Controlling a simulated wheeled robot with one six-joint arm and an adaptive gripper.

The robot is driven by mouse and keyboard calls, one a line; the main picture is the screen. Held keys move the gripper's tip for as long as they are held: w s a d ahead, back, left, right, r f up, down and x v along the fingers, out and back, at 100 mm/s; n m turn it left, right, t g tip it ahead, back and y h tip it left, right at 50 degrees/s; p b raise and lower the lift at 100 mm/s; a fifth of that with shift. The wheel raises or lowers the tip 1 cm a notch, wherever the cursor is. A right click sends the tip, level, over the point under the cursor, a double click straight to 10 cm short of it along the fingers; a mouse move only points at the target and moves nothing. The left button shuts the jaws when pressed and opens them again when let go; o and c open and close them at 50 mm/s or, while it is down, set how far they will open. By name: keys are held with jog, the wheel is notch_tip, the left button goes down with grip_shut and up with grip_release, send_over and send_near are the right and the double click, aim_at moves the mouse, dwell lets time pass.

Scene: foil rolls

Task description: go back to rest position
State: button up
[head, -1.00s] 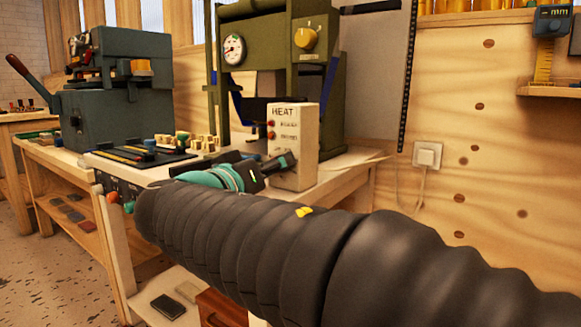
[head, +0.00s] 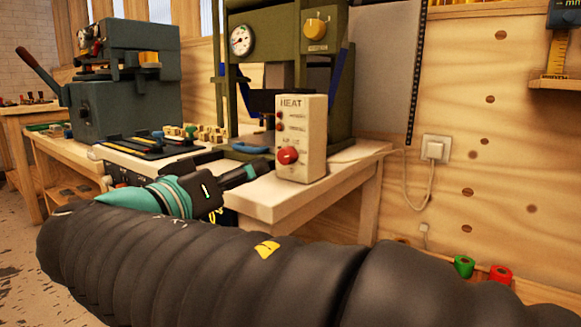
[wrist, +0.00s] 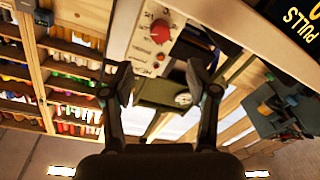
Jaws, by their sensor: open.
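My gripper (wrist: 161,90) is open and empty in the wrist view, its two dark fingers spread apart with nothing between them. In the head view my gripper (head: 250,172) shows from the side, beyond my dark ribbed arm, in front of the workbench and left of the white HEAT box (head: 301,140). The HEAT box has a red knob and also shows in the wrist view (wrist: 150,52). My arm hides the lower part of the head view.
A green press (head: 290,48) with a gauge stands on the wooden bench (head: 290,203). A grey-green machine (head: 130,95) with a lever is at left. Green (head: 464,266) and red (head: 500,275) rolls lie low at right. Shelves of coloured rolls (wrist: 70,85) show in the wrist view.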

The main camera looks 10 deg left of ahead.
jog(key=shift+s+a, duration=0.2)
jog(key=shift+s, duration=0.45)
notch_tip(320, 180, down, 12)
jog(key=s+a+n+g+y, duration=0.1)
jog(key=a+n+g+y, duration=0.2)
jog(key=n, duration=0.5)
jog(key=s+d+f+n+g+p, duration=0.1)
jog(key=d+f+n+g+p, duration=0.1)
jog(key=d+f+g, duration=0.55)
jog(key=s+d+f+m+g+y+p, duration=0.1)
jog(key=s+d+f+m+p, duration=0.1)
jog(key=d, duration=0.5)
jog(key=s+d+f+m+g+y+p, duration=0.1)
jog(key=s+d+f+g+y+p, duration=0.1)
jog(key=d, duration=0.6)
jog(key=s+d+r+m+t+p, duration=0.1)
jog(key=d+m, duration=0.3)
jog(key=d, duration=0.4)
jog(key=s+d+r+m+p, duration=0.3)
jog(key=d+r+m, duration=0.1)
jog(key=d, duration=0.4)
jog(key=shift+m+t+h+p, duration=0.3)
jog(key=shift+m+t+p, duration=0.05)
jog(key=shift+m, duration=0.05)
